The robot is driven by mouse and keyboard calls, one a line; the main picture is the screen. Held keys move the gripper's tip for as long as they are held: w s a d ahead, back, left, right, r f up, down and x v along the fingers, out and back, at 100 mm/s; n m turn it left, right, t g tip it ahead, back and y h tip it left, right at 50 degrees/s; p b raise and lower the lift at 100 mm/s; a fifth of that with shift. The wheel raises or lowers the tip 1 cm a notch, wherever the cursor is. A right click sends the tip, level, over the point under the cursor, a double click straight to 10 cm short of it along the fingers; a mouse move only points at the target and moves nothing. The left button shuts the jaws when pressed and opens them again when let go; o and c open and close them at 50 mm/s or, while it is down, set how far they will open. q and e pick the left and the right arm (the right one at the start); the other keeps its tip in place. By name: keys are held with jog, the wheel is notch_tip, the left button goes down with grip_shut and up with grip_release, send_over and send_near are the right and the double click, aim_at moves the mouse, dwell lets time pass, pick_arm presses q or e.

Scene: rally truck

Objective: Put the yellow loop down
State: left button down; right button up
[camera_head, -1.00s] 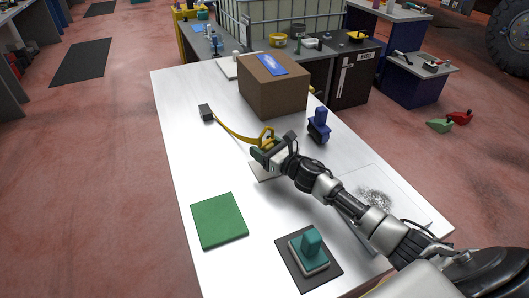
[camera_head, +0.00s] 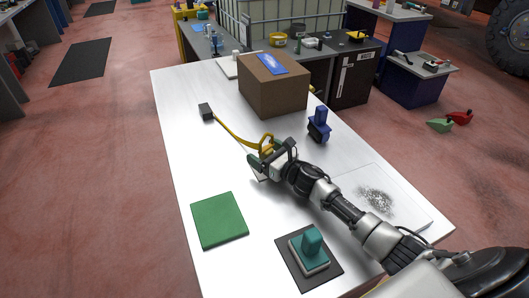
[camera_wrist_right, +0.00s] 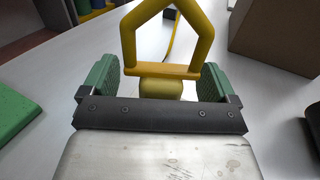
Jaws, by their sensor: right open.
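The yellow loop (camera_head: 266,141) is at the end of a yellow strap (camera_head: 230,130) that runs to a small dark block (camera_head: 206,112) on the white table. In the right wrist view the loop (camera_wrist_right: 206,40) stands just beyond my fingers, with its lower bar and a rounded yellow part close to the gap. My right gripper (camera_head: 258,163) is on the near side of the loop. In the wrist view its green-padded fingers (camera_wrist_right: 160,78) are apart, with space either side of the yellow part. Whether the loop touches the table is hard to tell. My left gripper is not in view.
A cardboard box (camera_head: 275,90) and a blue device (camera_head: 319,126) stand behind and right of the loop. A green pad (camera_head: 219,220) and a teal-handled block (camera_head: 311,246) on a dark mat lie nearer. The table left of the strap is clear.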

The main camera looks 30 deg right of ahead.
jog(key=v, duration=0.6)
jog(key=shift+s+d+r, duration=0.1)
jog(key=shift+s, duration=0.1)
jog(key=shift+s+d, duration=0.15)
jog(key=shift+s, duration=0.35)
jog(key=shift+r+p, duration=0.15)
jog(key=shift+p, duration=0.15)
